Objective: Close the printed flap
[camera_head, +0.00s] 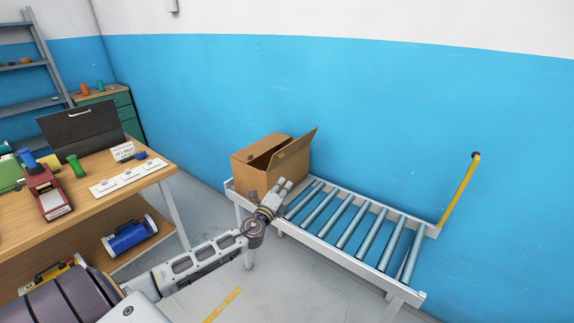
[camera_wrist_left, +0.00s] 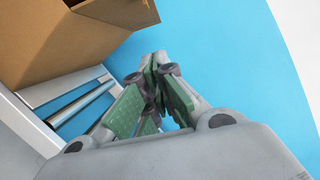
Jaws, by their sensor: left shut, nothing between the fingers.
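A brown cardboard box (camera_head: 250,177) sits at the left end of the roller conveyor. One top flap (camera_head: 258,147) lies nearly flat, while the flap on the right (camera_head: 303,143) stands up at a slant, with a dark gap between them. I cannot make out print on either flap. My left gripper (camera_head: 287,185) is shut and empty, just in front of the box's lower right side in the head view. In the left wrist view the closed fingers (camera_wrist_left: 160,95) point past the box (camera_wrist_left: 75,40), which is at upper left, apart from them. My right gripper is not in view.
The conveyor (camera_head: 345,222) has bare rollers right of the box and a yellow post (camera_head: 459,190) at its far right corner. The blue wall (camera_head: 400,120) stands close behind. A cluttered wooden workbench (camera_head: 140,175) is at the left.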

